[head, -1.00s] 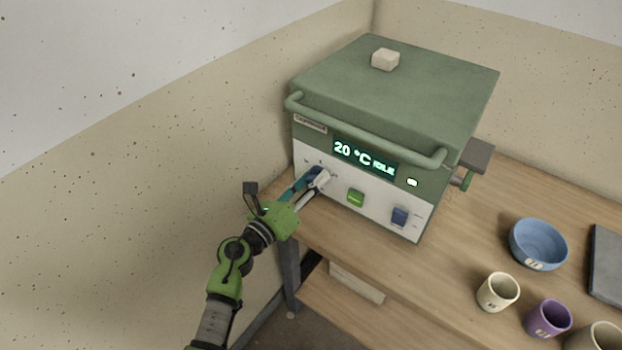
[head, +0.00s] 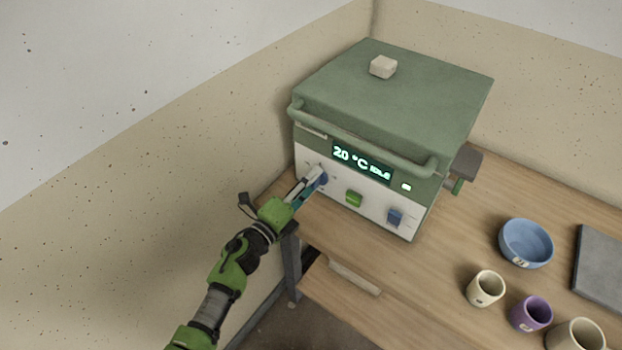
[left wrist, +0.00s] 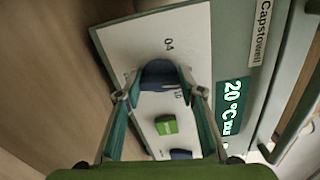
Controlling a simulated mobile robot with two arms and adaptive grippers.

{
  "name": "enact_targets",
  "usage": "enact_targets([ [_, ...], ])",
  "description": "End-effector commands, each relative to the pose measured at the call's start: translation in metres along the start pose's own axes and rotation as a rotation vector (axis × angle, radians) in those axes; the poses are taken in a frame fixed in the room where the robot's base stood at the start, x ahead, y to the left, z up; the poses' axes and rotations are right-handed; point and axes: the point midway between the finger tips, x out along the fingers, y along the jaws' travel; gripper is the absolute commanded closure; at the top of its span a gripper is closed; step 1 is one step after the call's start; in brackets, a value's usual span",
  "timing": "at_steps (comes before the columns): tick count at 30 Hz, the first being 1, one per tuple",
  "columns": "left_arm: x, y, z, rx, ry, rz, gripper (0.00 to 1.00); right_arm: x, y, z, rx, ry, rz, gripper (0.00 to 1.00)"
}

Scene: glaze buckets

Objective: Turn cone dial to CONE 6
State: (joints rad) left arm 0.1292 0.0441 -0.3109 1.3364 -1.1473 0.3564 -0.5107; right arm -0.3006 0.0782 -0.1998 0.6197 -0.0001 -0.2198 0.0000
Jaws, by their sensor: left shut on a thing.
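The green kiln (head: 395,105) stands on the wooden table, with a pale control panel on its front. The blue cone dial (head: 323,179) is at the panel's left end, partly hidden by the fingers. My left gripper (head: 316,178) is shut on the dial, its fingers at either side of it. In the left wrist view the dial (left wrist: 160,74) sits between the fingertips of the left gripper (left wrist: 160,88). Marks reading "04" and "10" show beside it; the dial's pointer cannot be made out. My right gripper is not in view.
The kiln's display (head: 362,164) reads 20 °C IDLE. A green button (head: 353,199) and a blue switch (head: 395,217) lie right of the dial. The handle bar (head: 365,143) runs above the panel. A blue bowl (head: 526,243) and several cups stand at right.

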Motion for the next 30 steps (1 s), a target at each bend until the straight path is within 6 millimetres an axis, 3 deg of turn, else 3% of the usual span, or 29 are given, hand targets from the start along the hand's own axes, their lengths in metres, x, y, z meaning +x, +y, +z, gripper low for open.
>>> enact_targets([
  [10,-0.0004,0.0017,-0.0001,-0.130,0.000,0.003,0.86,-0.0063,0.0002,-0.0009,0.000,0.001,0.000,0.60],
  [26,-0.0006,0.0026,-0.0003,-0.149,0.000,0.003,0.86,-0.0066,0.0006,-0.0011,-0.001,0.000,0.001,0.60],
  [27,-0.0006,0.0026,-0.0003,-0.149,0.000,0.003,0.54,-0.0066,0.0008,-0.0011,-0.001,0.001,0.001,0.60],
  [28,-0.0006,0.0025,-0.0002,-0.148,0.000,0.003,0.47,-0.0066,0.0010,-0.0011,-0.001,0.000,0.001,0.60],
  [30,-0.0005,0.0022,-0.0002,-0.148,0.000,0.002,0.47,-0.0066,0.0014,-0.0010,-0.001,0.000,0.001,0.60],
])
